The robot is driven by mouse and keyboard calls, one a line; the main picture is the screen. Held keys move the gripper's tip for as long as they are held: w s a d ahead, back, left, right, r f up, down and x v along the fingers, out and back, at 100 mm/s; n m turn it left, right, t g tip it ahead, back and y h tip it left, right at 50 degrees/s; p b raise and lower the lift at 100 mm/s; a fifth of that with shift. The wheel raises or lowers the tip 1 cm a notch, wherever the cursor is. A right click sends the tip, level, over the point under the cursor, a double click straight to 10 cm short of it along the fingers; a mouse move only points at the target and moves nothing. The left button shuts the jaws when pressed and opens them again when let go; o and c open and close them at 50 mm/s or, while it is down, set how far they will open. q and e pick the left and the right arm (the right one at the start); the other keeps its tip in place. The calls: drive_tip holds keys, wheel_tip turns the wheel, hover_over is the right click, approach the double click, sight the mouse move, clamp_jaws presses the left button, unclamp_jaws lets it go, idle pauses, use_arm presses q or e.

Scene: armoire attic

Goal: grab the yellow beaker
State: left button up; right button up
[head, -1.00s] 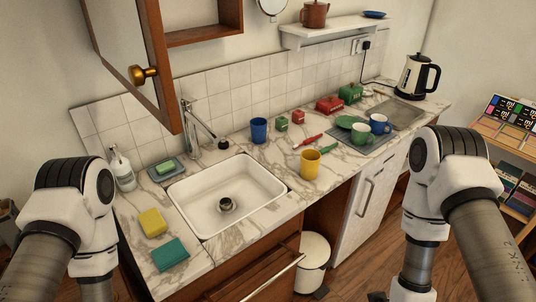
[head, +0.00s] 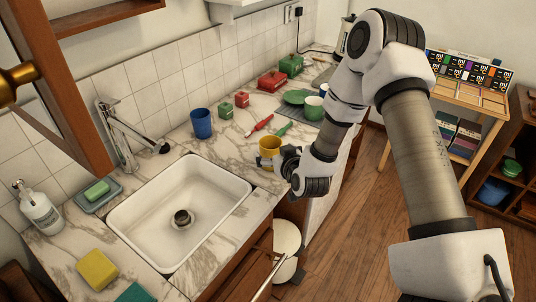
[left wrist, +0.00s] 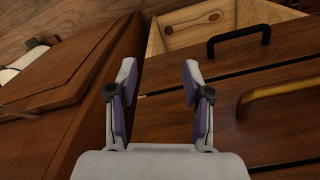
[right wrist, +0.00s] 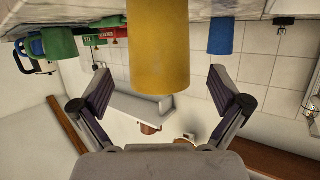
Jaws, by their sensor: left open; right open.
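The yellow beaker (head: 270,145) stands on the marble counter to the right of the sink. In the right wrist view, which looks upside down, the yellow beaker (right wrist: 158,45) sits large at top centre. My right gripper (right wrist: 160,86) is open, with one finger on either side of the beaker's line and visible gaps to both. In the head view my right gripper (head: 268,164) is at the beaker's near side and partly covers its lower part. My left gripper (left wrist: 159,76) is open and empty, facing wooden drawers, and is outside the head view.
A blue beaker (head: 201,123) stands behind and left of the yellow one. A red-handled tool (head: 260,125) and a green-handled one (head: 283,129) lie behind it. A green cup (head: 313,107) stands further right. The sink (head: 143,218) is on the left.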

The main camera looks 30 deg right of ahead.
sight(267, 144)
drive_tip(key=x, duration=0.3)
drive_tip(key=shift+w, duration=0.2)
drive_tip(key=c, duration=1.3)
drive_tip(key=shift+o, duration=0.2)
drive_tip(key=shift+r, duration=0.1)
